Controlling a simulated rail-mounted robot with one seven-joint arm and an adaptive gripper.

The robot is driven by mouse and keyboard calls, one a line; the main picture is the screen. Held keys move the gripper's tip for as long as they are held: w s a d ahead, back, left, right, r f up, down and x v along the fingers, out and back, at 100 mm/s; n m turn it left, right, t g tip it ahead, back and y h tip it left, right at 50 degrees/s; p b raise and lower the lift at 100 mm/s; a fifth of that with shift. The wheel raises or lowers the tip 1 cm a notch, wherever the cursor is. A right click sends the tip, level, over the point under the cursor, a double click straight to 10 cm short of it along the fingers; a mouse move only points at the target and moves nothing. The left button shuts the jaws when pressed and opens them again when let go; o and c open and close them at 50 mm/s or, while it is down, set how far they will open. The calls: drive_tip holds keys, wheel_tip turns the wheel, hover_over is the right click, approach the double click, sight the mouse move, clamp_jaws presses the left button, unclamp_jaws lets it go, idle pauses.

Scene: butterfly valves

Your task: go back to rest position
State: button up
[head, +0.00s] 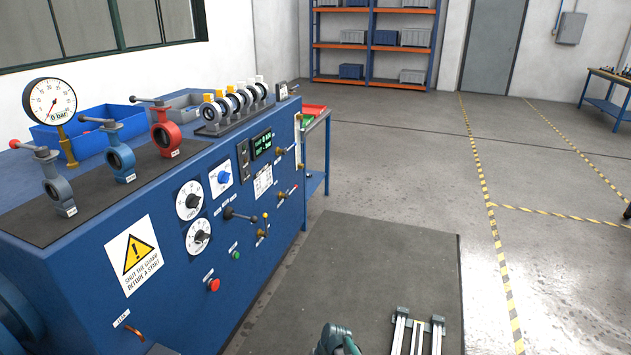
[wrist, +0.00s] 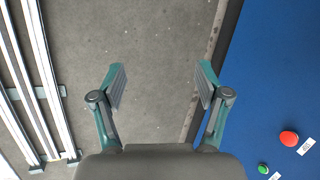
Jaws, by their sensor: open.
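My gripper (wrist: 160,88) is open and empty in the wrist view, its two teal fingers apart over the grey floor. In the head view only a teal and grey part of my arm shows at the bottom edge. The blue test bench (head: 180,265) stands at the left. On its dark top mat stand a grey-blue butterfly valve (head: 57,185), a blue valve (head: 120,158) and a red valve (head: 166,135), all upright with lever handles. The bench's blue front also shows in the wrist view (wrist: 280,75), beside my right finger and apart from it.
Several white ring-shaped parts stand in a black rack (head: 215,130) on the bench. A pressure gauge (head: 50,99) rises at the left. A red button (wrist: 288,138) and green button (wrist: 263,169) sit on the bench front. Rails (head: 418,330) lie low over the floor mat (head: 380,260). Floor beyond is clear.

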drive_tip(key=s+d+f+g+h, duration=0.1)
drive_tip(key=s+d+f+g, duration=0.1)
drive_tip(key=s+d, duration=0.4)
drive_tip(key=s+d+f+n+g+h, duration=0.1)
drive_tip(key=s+d, duration=0.6)
drive_tip(key=s, duration=1)
drive_tip(key=s+d+f+g+h, duration=0.2)
drive_tip(key=s+d+f, duration=0.3)
drive_tip(key=s, duration=0.6)
drive_tip(key=shift+s+d+g, duration=0.3)
drive_tip(key=shift+s+d, duration=0.1)
drive_tip(key=shift+d, duration=0.3)
drive_tip(key=shift+f, duration=0.1)
